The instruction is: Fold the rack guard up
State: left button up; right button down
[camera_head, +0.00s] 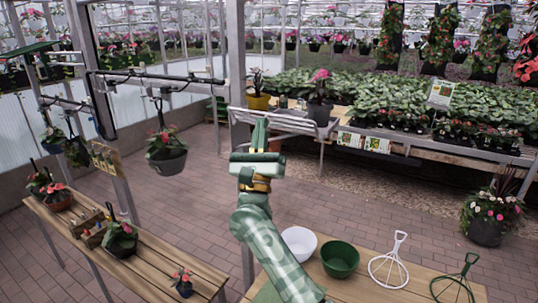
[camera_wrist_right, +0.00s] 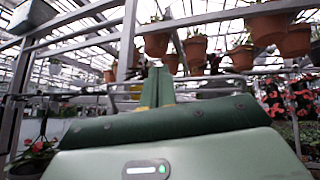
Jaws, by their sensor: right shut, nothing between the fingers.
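The rack guard appears to be the grey metal rail frame (camera_head: 299,126) beside the upright post, at the near edge of the plant bench. It sticks out low and roughly level. My right gripper (camera_head: 261,124) is in front of its left part in the head view, fingers pointing away, and hides some of it. In the right wrist view the shut, empty fingers (camera_wrist_right: 155,72) point forward, with grey bars (camera_wrist_right: 220,80) behind them. I cannot tell whether the fingers touch the guard. My left gripper is not in view.
A grey post (camera_head: 236,60) stands just left of my right gripper. A hanging pot (camera_head: 167,160) is further left. A wooden table (camera_head: 345,288) in front holds a white bowl (camera_head: 299,242), a green bowl (camera_head: 340,259) and wire stands. The brick floor (camera_head: 385,205) beyond is clear.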

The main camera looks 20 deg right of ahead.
jog(key=shift+x, duration=0.85)
dwell(0.7)
